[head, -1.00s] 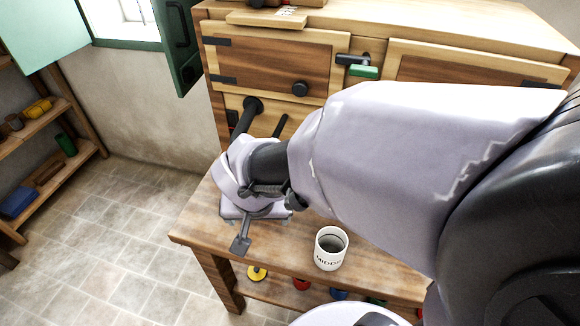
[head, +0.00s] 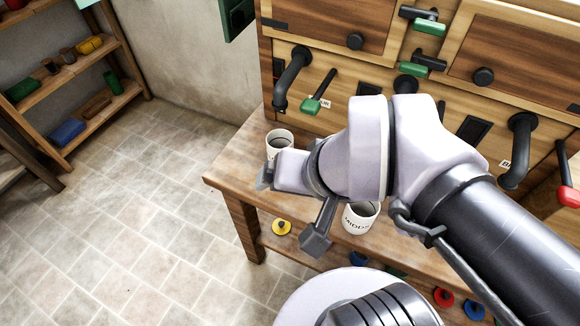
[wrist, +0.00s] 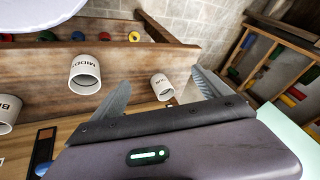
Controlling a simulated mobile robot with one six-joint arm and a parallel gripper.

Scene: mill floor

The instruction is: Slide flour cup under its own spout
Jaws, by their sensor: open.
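The flour cup (head: 279,138) is a white, open-topped cup upright near the bench's left end. In the wrist view this cup (wrist: 161,88) shows part of its lettering and appears between my spread fingers. My gripper (wrist: 161,77) is open and empty. In the head view my gripper (head: 266,176) is at the cup's near side, partly covering it.
The MIDDS cup (head: 360,218) stands to the right, close behind my wrist. A third cup (wrist: 6,112) shows at the wrist view's left edge. A green-handled lever (head: 318,95) is beside the flour spout. The bench (head: 228,172) ends at the left.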

